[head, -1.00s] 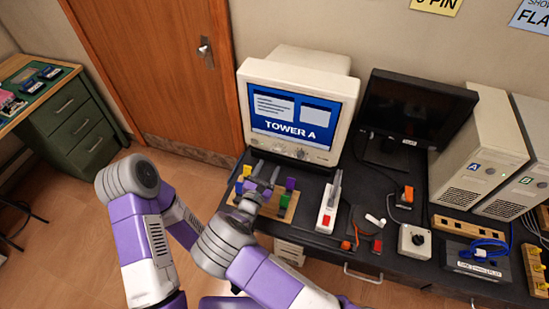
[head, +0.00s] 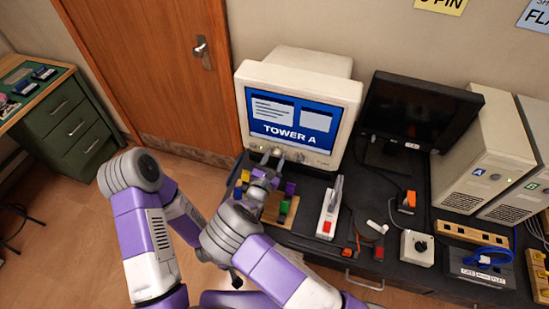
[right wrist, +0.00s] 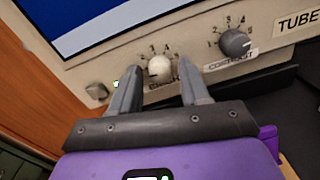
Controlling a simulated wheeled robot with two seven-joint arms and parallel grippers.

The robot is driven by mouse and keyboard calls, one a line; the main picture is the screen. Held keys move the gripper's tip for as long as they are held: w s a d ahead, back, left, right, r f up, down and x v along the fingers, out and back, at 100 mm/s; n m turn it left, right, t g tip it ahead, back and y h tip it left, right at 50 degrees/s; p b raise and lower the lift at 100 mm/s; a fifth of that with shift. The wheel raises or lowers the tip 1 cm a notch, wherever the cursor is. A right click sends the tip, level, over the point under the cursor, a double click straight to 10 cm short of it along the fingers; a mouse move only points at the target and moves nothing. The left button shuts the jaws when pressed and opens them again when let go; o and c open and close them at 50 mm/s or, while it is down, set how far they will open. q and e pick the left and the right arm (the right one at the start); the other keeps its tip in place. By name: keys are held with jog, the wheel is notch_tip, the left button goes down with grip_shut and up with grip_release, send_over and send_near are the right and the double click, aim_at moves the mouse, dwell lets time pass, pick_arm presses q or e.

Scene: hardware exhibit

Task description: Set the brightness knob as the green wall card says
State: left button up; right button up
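The cream brightness knob (right wrist: 160,67) is on the front panel under the CRT screen, with its label partly hidden by my fingers. My right gripper (right wrist: 158,76) is open, with one finger on each side of the knob; I cannot tell whether they touch it. In the head view my right gripper (head: 272,157) is at the lower front of the monitor (head: 348,100). The knob's pointer is too small to read. The grey contrast knob (right wrist: 235,43) is to the right. The green wall card is not in view, nor is my left gripper.
A wooden block board (head: 287,212) with coloured blocks lies below my right gripper. A white device with a red switch (head: 328,215), a dark monitor (head: 418,110) and a computer tower (head: 480,150) stand to the right. Yellow (head: 440,4) and blue (head: 537,14) wall cards are cut off.

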grip_shut()
jog(key=shift+m, duration=0.4)
jog(key=m+b, duration=0.1)
jog(key=m, duration=0.1)
jog(key=shift+f+m+b, duration=0.1)
jog(key=shift+m+b, duration=1.75)
jog(key=shift+m, duration=0.55)
jog(key=shift+o, duration=1.1)
grip_release()
